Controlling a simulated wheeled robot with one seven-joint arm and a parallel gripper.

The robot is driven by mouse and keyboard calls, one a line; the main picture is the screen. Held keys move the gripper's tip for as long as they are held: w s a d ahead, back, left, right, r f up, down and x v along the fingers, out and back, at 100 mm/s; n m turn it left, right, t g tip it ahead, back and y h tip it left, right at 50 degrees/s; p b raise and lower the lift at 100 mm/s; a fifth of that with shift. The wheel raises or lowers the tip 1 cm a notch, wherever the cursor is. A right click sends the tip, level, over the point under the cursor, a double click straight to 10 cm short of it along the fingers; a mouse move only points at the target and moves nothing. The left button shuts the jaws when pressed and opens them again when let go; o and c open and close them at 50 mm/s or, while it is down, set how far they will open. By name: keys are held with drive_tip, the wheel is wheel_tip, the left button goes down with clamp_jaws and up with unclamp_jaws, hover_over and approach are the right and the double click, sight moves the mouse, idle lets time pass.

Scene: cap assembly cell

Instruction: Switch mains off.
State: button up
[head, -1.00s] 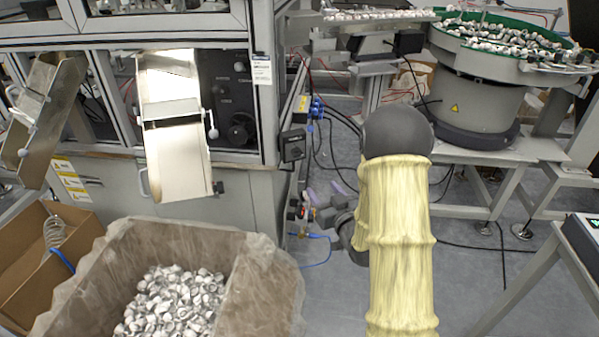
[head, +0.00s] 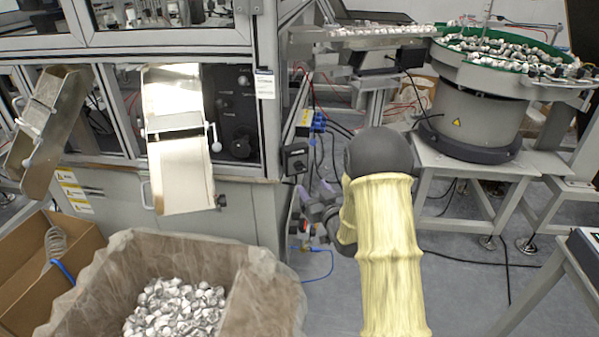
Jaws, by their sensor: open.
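The mains switch (head: 295,158) looks to be the dark box with a rotary knob on the corner post of the machine. Its knob is too small to read its position. My gripper (head: 313,191) is just below and to the right of this box in the picture. Its two purplish fingertips are apart, with nothing seen between them. No contact with the switch shows, and the depth between them is hard to judge. My yellow-sleeved arm hides part of the floor behind.
A lined box of caps (head: 110,275) stands in front of the machine, left of my arm. Blue connectors (head: 319,121) and cables hang behind the switch. A bowl feeder (head: 475,110) stands on a grey table at the right. Metal chutes (head: 180,140) project at the left.

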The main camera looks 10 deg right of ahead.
sight(301, 170)
drive_tip(key=x, duration=0.9)
drive_tip(key=shift+w, duration=0.3)
drive_tip(key=c, duration=1)
drive_tip(key=shift+o, duration=0.2)
